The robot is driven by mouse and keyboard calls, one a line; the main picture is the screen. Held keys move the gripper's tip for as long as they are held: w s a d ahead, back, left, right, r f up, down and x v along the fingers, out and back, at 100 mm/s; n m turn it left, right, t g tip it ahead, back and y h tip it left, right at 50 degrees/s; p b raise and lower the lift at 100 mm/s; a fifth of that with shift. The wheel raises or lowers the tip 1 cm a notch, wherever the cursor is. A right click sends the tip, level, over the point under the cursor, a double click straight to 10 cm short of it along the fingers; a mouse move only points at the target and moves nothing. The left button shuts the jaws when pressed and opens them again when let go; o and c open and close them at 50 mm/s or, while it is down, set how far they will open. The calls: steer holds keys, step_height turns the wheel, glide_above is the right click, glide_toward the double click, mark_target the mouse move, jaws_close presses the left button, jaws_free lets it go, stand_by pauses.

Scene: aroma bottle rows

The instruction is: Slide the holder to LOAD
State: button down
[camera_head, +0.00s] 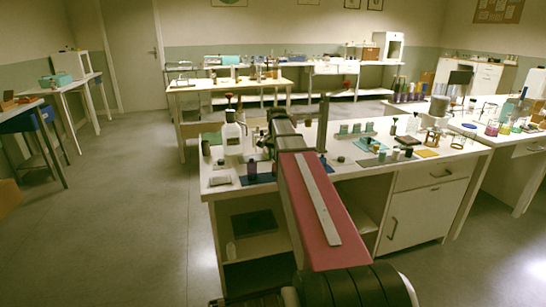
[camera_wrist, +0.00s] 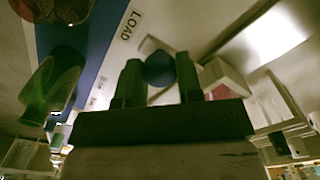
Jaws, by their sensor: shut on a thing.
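In the wrist view, my gripper (camera_wrist: 160,72) has its two dark green fingers on either side of a round dark blue knob (camera_wrist: 159,66). The knob seems to belong to the holder, but I cannot make out the holder's body clearly. The word LOAD (camera_wrist: 131,25) is printed on a pale strip up and left of the fingers, beside a blue surface (camera_wrist: 92,48). In the head view, my arm hides the fingertips and the knob.
A purple bottle (camera_head: 252,169) stands near a blue mat (camera_head: 262,179) at the front edge. Small bottles and teal blocks (camera_head: 356,129) stand to the right. Floor left of the bench is clear.

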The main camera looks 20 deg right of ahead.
steer(key=c, duration=0.8)
jaws_free()
step_height(320, 180, up, 11)
steer(key=shift+f, duration=0.1)
